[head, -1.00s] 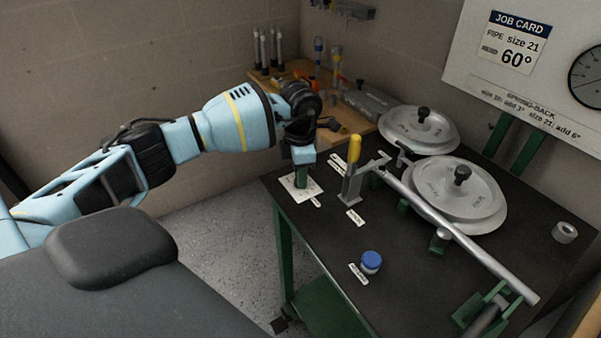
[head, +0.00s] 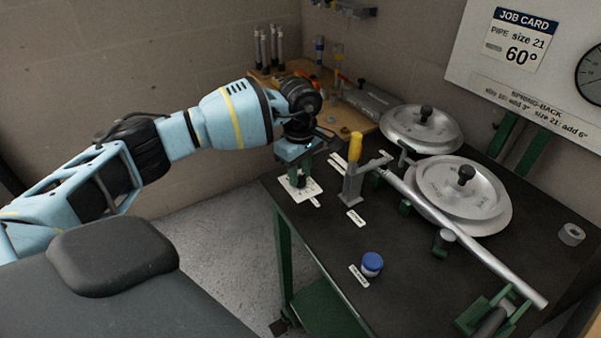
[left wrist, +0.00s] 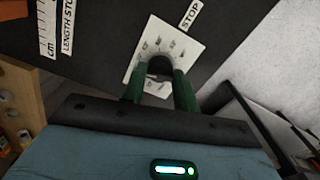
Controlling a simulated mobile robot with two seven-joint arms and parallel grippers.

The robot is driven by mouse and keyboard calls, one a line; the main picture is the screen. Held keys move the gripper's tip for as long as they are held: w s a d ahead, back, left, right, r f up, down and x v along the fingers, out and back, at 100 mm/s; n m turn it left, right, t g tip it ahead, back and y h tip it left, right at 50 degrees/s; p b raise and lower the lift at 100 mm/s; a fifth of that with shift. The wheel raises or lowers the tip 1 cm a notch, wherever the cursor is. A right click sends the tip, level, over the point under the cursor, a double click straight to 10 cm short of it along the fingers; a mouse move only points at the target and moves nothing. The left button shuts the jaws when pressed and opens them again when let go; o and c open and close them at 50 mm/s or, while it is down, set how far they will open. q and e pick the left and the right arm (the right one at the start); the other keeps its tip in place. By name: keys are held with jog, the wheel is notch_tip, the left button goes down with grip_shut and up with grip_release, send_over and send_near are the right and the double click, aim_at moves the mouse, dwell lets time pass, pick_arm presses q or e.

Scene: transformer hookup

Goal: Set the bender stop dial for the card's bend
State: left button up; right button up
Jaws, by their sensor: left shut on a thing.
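The stop dial is a dark round knob (left wrist: 160,66) on a white scale plate (left wrist: 192,48), with a STOP label (left wrist: 190,14) beside it in the left wrist view. In the head view the plate (head: 290,190) lies at the near left corner of the bench. My left gripper (left wrist: 160,90) points down over the plate, its green fingers on either side of the knob and shut on it; it also shows in the head view (head: 301,178). The dial's setting is too small to read. The job card (head: 520,40) reads pipe size 21, 60°. My right gripper is out of view.
A yellow-handled lever (head: 354,150) stands right of the dial. A pipe (head: 470,246) runs past two round metal formers (head: 460,190). The spring-back note (head: 530,112) reads size 21: add 6°.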

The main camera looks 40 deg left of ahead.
aim_at(300, 176)
pick_arm(q)
jog(key=m, duration=0.4)
jog(key=shift+m+b, duration=0.3)
jog(key=shift+b, duration=0.1)
jog(key=m, duration=0.3)
jog(key=shift+f+m+b, duration=0.1)
jog(key=shift+m+b, duration=0.2)
jog(key=shift+b, duration=0.1)
jog(key=m+b, duration=0.1)
jog(key=m, duration=0.5)
jog(key=shift+m, duration=0.4)
jog(key=o, duration=1)
jog(key=shift+c, duration=0.2)
jog(key=shift+r, duration=4)
